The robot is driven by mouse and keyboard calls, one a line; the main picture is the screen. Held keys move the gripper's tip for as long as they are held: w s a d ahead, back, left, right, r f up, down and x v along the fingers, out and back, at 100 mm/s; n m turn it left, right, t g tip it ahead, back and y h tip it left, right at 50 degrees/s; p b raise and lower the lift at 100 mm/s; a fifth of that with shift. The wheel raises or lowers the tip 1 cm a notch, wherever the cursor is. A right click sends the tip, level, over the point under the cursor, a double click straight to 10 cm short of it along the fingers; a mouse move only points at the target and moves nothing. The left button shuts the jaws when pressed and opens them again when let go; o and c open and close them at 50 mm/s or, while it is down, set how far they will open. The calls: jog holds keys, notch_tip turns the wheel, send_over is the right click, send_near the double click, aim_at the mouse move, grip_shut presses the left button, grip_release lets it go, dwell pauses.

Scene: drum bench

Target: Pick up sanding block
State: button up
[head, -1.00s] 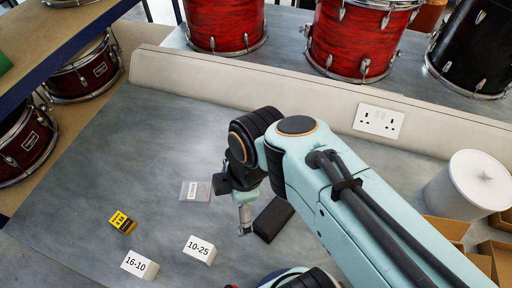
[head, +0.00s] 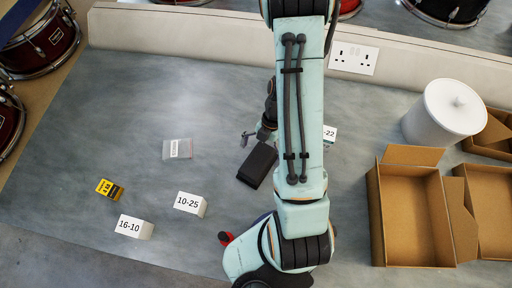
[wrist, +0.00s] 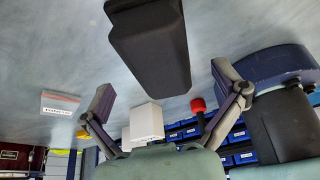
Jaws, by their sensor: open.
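The sanding block, a dark grey to black rectangular block (head: 257,166), lies on the grey bench just left of my arm in the head view. In the wrist view the block (wrist: 150,45) fills the top middle, beyond my fingertips. My gripper (wrist: 163,94) is open, its two fingers spread wide with nothing between them. In the head view my gripper (head: 256,136) shows beside the block's far end, partly hidden by my arm. I cannot tell its height over the bench.
A label ending in 22 (head: 329,133) is partly hidden by my arm. Cardboard boxes (head: 379,215) and a white canister (head: 444,112) stand right.

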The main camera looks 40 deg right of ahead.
aim_at(259, 157)
jog(key=shift+x, duration=1.5)
jog(key=shift+f, duration=0.2)
jog(key=c, duration=1.3)
